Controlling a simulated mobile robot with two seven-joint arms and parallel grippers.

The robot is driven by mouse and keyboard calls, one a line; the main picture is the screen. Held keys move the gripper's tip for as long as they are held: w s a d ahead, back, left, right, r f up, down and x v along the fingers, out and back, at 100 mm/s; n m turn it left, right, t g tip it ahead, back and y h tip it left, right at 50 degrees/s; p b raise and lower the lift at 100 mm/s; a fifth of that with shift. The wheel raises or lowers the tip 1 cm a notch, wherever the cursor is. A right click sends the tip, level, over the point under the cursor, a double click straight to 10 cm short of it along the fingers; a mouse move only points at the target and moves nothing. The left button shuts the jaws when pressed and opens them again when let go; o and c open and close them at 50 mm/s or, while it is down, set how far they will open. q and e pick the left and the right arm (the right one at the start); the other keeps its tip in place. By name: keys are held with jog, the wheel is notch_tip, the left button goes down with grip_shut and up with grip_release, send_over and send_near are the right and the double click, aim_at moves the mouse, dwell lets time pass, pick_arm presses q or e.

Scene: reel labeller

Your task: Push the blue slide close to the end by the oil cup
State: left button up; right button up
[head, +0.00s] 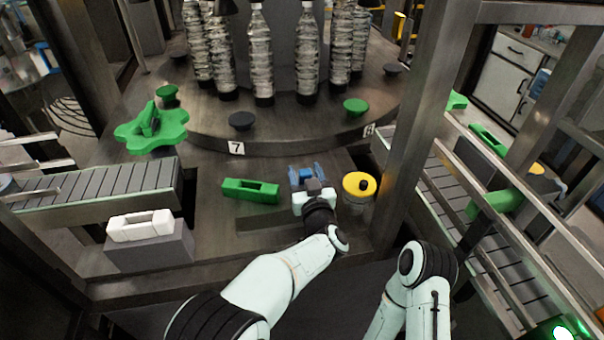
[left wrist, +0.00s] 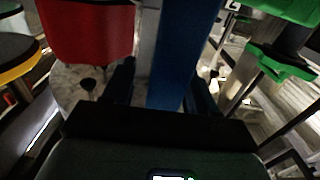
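The blue slide (head: 306,173) shows in the head view just beyond my left gripper (head: 311,184), which partly hides it. In the left wrist view a blue upright surface (left wrist: 183,60) stands in front of my left gripper (left wrist: 163,88). The two dark fingers are apart, with a pale gap between the left finger and the blue surface. I cannot tell whether the fingers touch it. The oil cup (head: 358,186), yellow-topped with a black knob, stands just right of the gripper. A yellow and black round part shows at the left of the wrist view. My right gripper is out of view.
A green block with a slot (head: 250,190) lies left of the gripper. A red part (left wrist: 88,30) stands close by in the wrist view. A steel post (head: 418,120) rises right of the cup. The bottle turntable (head: 290,125) is behind.

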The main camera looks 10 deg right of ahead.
pick_arm(q)
jog(key=shift+a, duration=0.15)
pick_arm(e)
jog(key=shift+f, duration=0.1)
pick_arm(q)
jog(key=shift+s+f, duration=0.15)
jog(key=shift+s, duration=0.2)
jog(key=s+b, duration=0.3)
jog(key=s, duration=0.9)
jog(key=shift+s, duration=0.35)
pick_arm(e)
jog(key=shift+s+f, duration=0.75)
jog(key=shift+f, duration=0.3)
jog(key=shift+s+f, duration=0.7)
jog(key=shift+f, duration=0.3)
